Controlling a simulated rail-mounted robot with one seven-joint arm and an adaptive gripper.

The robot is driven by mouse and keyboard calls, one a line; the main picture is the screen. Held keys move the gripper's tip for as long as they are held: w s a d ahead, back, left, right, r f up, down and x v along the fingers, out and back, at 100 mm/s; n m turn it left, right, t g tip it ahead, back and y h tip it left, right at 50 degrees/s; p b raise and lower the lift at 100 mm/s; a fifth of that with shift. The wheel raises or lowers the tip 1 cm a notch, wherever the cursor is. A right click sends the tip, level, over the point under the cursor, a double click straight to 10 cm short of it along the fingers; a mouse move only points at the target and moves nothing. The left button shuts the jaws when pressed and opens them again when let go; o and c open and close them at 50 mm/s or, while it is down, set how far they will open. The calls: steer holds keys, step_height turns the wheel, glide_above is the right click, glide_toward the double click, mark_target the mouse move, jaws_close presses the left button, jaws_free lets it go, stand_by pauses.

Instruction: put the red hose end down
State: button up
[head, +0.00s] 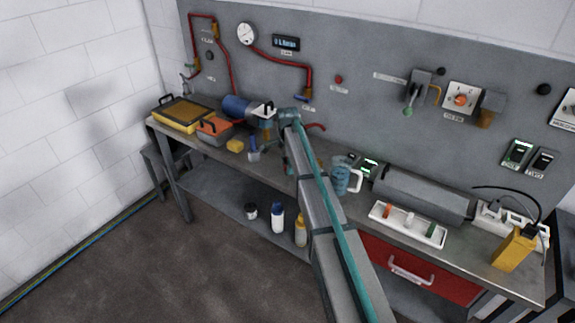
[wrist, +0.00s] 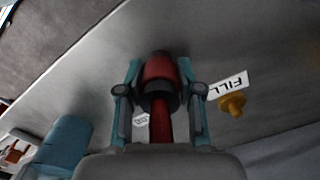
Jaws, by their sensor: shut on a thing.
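The red hose end (wrist: 158,72), with a dark collar, sits between the two teal fingers of my gripper (wrist: 160,66) in the wrist view. My gripper is shut on it, and the red hose runs back toward the palm. A white FILL label (wrist: 229,87) and a brass fitting (wrist: 232,104) are just right of the fingers, apart from the hose end. In the head view my arm hides most of the gripper and hose end; a short piece of red hose (head: 317,126) shows to the right of the arm's far end.
The workbench (head: 470,262) holds a yellow case (head: 183,116), an orange toolbox (head: 212,132), a blue mug (head: 341,178), a grey cylinder (head: 420,194) and a white tray (head: 407,238). Red pipes (head: 285,62) and a gauge (head: 246,34) are on the back panel. Bottles (head: 277,219) stand below.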

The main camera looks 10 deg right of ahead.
steer(key=shift+f, duration=0.1)
steer(key=o, duration=1.2)
steer(key=shift+c, duration=0.2)
step_height(320, 180, up, 12)
steer(key=b, duration=0.3)
